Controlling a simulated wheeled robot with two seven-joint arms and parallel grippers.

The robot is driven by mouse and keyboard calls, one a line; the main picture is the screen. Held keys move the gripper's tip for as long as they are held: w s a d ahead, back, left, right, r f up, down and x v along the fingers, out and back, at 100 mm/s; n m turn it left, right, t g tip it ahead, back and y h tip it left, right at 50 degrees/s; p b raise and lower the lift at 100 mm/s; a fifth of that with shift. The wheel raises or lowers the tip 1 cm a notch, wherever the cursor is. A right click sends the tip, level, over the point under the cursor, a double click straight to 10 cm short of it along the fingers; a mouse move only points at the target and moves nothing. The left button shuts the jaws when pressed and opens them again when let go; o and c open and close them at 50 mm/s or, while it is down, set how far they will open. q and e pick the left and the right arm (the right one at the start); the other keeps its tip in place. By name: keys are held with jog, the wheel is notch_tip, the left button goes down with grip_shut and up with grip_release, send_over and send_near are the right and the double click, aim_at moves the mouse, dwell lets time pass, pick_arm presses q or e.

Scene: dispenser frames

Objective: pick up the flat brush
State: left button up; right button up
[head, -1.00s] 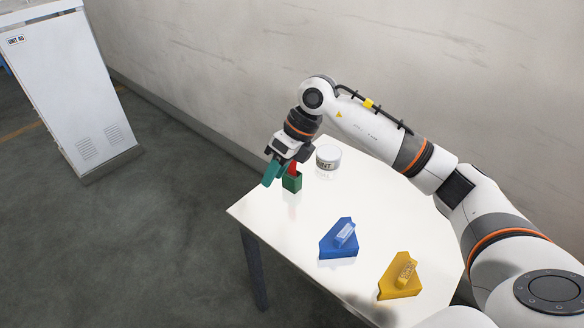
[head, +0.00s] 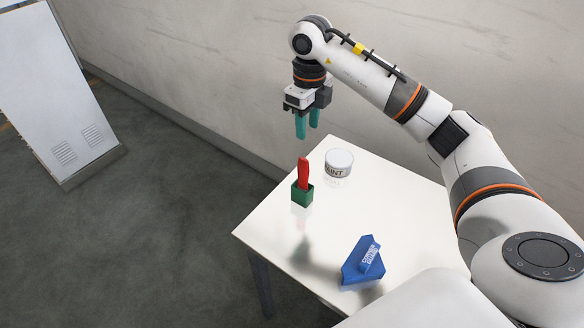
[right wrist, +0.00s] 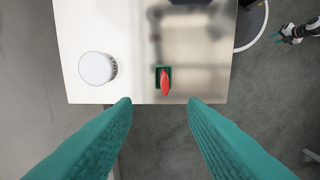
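The flat brush (head: 303,174) stands upright, its red handle up, in a small green holder (head: 302,197) near the table's far left edge. Its lower part is hidden in the holder. The right wrist view shows the red handle (right wrist: 165,84) and the green holder (right wrist: 158,70) between and beyond the fingers. My right gripper (head: 307,130) is open and empty, teal fingers pointing down, above the brush and apart from it. In the right wrist view the fingers (right wrist: 160,102) are spread wide. What looks like my left gripper (right wrist: 277,37) shows tiny at the upper right there.
A white paint tub (head: 338,163) stands right of the holder. A blue wedge-shaped block (head: 363,262) with a lettered piece sits nearer on the white table (head: 285,235). A wall (head: 230,100) runs behind the table. A white cabinet (head: 50,90) stands at the left.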

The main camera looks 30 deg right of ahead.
aim_at(304, 159)
jog(key=f, duration=0.2)
jog(key=f+p, duration=0.1)
jog(key=f, duration=0.2)
jog(key=shift+s+f, duration=0.3)
jog(key=shift+w+f+p, duration=0.1)
jog(key=shift+f+p, duration=0.2)
jog(key=shift+f, duration=0.05)
jog(key=f+p, duration=0.1)
jog(key=f, duration=0.1)
jog(key=f+p, duration=0.1)
jog(key=f, duration=0.1)
jog(key=shift+a, duration=0.4)
jog(key=shift+f, duration=0.75)
pick_arm(q)
jog(key=r, duration=0.1)
jog(key=s+r, duration=0.1)
jog(key=r, duration=0.1)
jog(key=shift+s+r, duration=0.15)
jog(key=shift+r, duration=0.15)
pick_arm(e)
grip_shut()
